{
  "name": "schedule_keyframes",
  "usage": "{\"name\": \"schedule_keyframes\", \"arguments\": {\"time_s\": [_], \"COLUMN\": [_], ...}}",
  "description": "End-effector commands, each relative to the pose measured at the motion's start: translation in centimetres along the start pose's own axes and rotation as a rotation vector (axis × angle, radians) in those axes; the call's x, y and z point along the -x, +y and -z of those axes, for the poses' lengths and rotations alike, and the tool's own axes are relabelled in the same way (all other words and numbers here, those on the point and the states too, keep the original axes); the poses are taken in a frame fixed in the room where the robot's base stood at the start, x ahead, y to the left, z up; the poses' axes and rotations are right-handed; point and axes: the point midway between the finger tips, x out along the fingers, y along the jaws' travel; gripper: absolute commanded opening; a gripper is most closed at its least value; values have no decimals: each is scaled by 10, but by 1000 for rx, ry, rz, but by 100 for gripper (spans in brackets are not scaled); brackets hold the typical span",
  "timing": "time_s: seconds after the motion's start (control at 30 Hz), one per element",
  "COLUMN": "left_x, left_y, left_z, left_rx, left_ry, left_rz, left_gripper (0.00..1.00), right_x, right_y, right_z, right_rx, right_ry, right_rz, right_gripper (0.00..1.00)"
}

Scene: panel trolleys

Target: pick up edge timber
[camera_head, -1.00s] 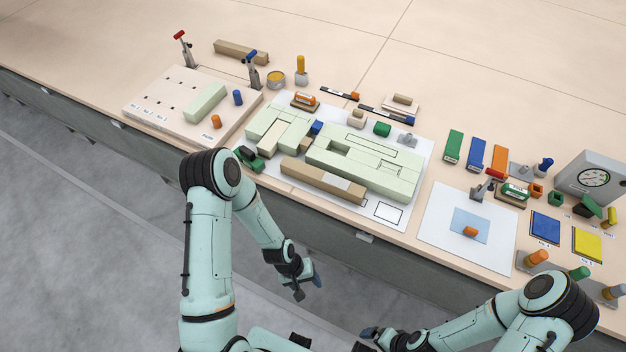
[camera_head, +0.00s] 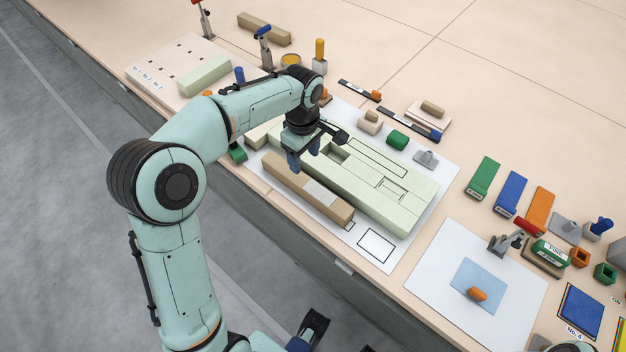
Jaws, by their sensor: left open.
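A long brown timber bar (camera_head: 285,177) with a pale label lies along the near side of the pale green panel (camera_head: 395,210), on the white sheet. Another plain brown bar (camera_head: 264,28) lies at the back left of the bench. I cannot tell from the picture which one is called the edge timber. My left gripper (camera_head: 304,155) is open, fingers pointing down, over the panel's near edge beside the labelled bar. It looks empty; I cannot tell whether it touches anything. My left forearm hides part of the panel's left end.
A pale board with a green block (camera_head: 205,76) stands at the left. Green (camera_head: 483,177), blue (camera_head: 510,193) and orange (camera_head: 536,210) strips, a small clamp (camera_head: 507,242) and a white sheet with a blue square (camera_head: 478,286) lie at the right. Bare bench lies behind.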

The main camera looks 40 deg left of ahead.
Motion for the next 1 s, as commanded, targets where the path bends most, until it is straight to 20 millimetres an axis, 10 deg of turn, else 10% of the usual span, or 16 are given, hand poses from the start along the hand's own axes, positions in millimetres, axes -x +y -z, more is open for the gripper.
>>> {"name": "schedule_keyframes", "arguments": {"time_s": [0.3, 1.0], "left_x": [-61, -124], "left_y": [-1, 3], "left_z": [0, -1], "left_rx": [-2, -3], "left_ry": [-3, -3], "left_rz": [6, 1], "left_gripper": [61, 61], "right_x": [-8, -15], "right_y": [1, 2], "right_z": [5, 10], "right_rx": [1, 2], "right_ry": [13, 26], "right_rz": [3, 6], "right_gripper": [100, 100]}}
